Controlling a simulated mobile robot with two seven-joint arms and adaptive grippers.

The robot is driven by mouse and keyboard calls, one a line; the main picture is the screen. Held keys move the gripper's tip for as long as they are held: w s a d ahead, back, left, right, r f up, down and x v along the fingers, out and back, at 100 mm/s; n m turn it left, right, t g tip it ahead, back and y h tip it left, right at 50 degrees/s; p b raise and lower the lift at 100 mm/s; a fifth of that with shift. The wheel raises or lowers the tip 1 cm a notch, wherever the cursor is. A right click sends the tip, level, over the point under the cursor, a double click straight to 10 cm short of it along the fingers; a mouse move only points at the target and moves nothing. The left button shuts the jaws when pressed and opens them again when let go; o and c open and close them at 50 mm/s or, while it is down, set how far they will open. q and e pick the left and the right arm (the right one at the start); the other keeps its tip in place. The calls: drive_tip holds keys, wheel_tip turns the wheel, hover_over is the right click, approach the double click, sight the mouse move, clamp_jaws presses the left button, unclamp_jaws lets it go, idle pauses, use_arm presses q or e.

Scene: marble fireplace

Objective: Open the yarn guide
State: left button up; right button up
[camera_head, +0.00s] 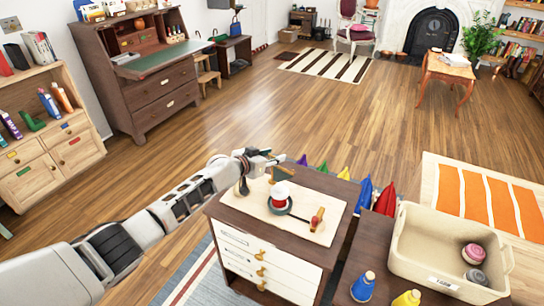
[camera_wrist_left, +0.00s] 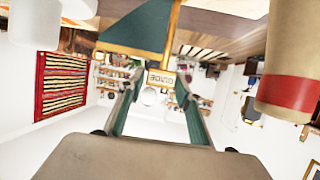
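The yarn guide is a yellow bracket; in the left wrist view its tab (camera_wrist_left: 160,77), lettered and upside down, lies between my fingertips. My left gripper (camera_head: 272,160) is at the back left of this assembly. In the wrist view its two green fingers (camera_wrist_left: 159,84) are apart on either side of the tab; a firm grip does not show. My right gripper is not in view.
The assembly rests on a cream mat (camera_head: 240,205) on a small drawer cabinet (camera_head: 268,262). A wooden handle with red (camera_head: 317,219) lies at the mat's right. A beige bin (camera_head: 420,246), blue yarn cone (camera_head: 363,287) and yellow cone (camera_head: 406,299) stand right. Open floor lies beyond.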

use_arm(q)
drive_tip(key=shift+s, duration=0.1)
idle(0.3)
drive_tip(key=shift+s+a+r, duration=0.15)
drive_tip(key=shift+s+a, duration=0.1)
drive_tip(key=shift+s, duration=0.15)
drive_tip(key=v, duration=1.1)
drive_tip(key=s+f+n+y, duration=0.1)
drive_tip(key=s+f, duration=1.3)
drive_tip(key=s, duration=0.2)
drive_tip(key=s+a+f+y, duration=0.1)
drive_tip(key=s+a+f, duration=0.1)
drive_tip(key=s, duration=0.5)
drive_tip(key=s+a+f+y, duration=0.1)
drive_tip(key=s+a+f, duration=0.2)
drive_tip(key=s, duration=0.4)
drive_tip(key=s+a+f+y, duration=0.1)
drive_tip(key=s+a+f, duration=0.1)
drive_tip(key=s, duration=0.4)
drive_tip(key=shift+s+a+f+n+g, duration=0.3)
drive_tip(key=shift+s+f+n, duration=0.1)
